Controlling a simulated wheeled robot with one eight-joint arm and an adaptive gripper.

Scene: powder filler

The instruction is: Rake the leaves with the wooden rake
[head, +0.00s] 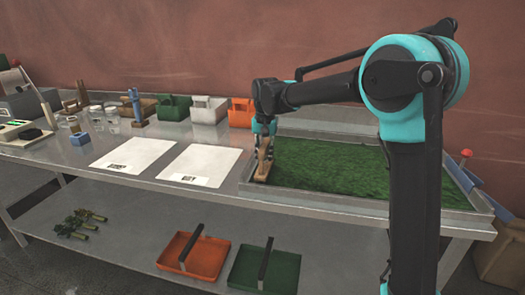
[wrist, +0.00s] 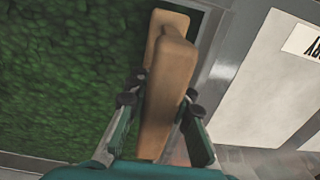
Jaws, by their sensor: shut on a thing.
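My gripper (head: 265,138) is shut on a tan wooden piece, which I take to be the wooden rake (head: 264,168). In the wrist view the rake (wrist: 166,75) stands between the two fingers (wrist: 160,100), with its wider end away from me. The rake is at the left end of a metal tray (head: 330,201), by the tray's inner wall. Dark green leafy material (head: 335,165) covers the tray floor to the right of the rake; it also shows in the wrist view (wrist: 70,70). I cannot tell whether the rake touches the leaves.
Two white sheets (head: 200,165) lie on the bench left of the tray. Behind them stand green, white and orange bins (head: 240,112), with jars (head: 110,117) further left. Orange (head: 206,260) and green (head: 282,272) carriers sit on the lower shelf. A red knob (head: 466,153) is at the tray's right.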

